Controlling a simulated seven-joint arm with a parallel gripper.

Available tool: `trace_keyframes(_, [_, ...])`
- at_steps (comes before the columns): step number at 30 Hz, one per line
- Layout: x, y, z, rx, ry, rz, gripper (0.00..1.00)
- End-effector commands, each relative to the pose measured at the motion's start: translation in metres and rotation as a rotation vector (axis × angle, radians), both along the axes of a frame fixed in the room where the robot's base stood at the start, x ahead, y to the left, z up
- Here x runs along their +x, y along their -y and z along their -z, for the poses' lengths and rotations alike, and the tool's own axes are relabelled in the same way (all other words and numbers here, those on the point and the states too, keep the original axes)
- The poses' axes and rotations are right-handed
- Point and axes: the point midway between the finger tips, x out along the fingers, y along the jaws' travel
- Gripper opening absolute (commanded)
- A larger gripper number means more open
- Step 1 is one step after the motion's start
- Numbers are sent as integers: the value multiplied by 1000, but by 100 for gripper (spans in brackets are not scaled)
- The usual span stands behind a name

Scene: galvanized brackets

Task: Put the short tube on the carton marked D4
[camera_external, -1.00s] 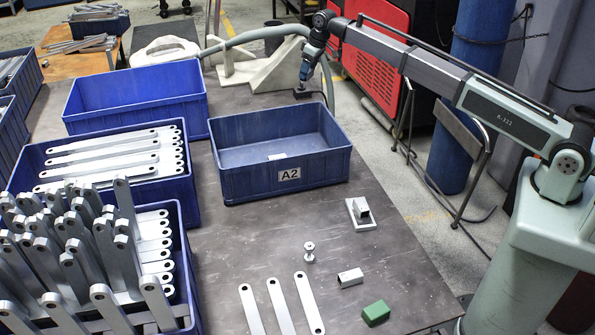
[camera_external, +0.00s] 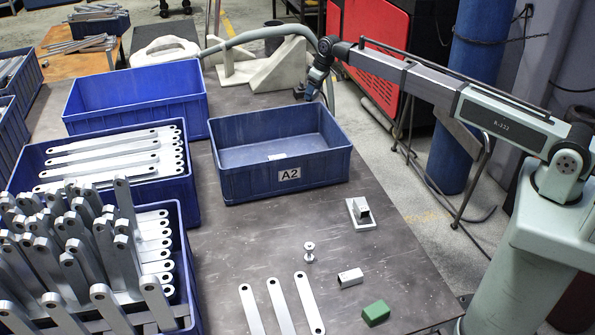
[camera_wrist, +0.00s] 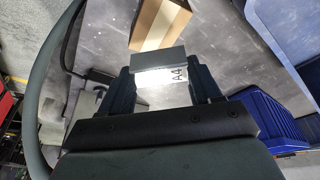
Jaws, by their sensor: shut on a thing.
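My gripper (camera_wrist: 162,84) is shut on a grey block-like piece (camera_wrist: 160,61), which looks like the short tube; its open ends are not clear. No D4 mark is readable. In the external view my gripper (camera_external: 311,93) is behind the far right corner of the blue A2 bin (camera_external: 235,183). The carton and held piece cannot be made out there.
The blue A2 bin's wall also shows at the right of the wrist view (camera_wrist: 268,121). A square tube (camera_external: 350,278), a green block (camera_external: 375,314), a spool-like part (camera_external: 309,252) and a white plate (camera_external: 367,224) with a metal piece lie nearer. Bins of bars stand left.

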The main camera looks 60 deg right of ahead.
Motion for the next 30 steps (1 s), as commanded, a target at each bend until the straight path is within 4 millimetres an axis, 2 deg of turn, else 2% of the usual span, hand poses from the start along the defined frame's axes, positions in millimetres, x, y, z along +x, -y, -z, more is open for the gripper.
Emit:
trace_keyframes(1, [0,0,7,1,-2,0,32])
trace_keyframes(7, [0,0,21,0,0,0,32])
trace_keyframes(15, [0,0,50,0,0,0,32])
trace_keyframes(27, [0,0,53,0,0,0,32])
trace_keyframes(28, [0,0,53,0,0,0,66])
trace_keyframes(30, [0,0,53,0,0,0,73])
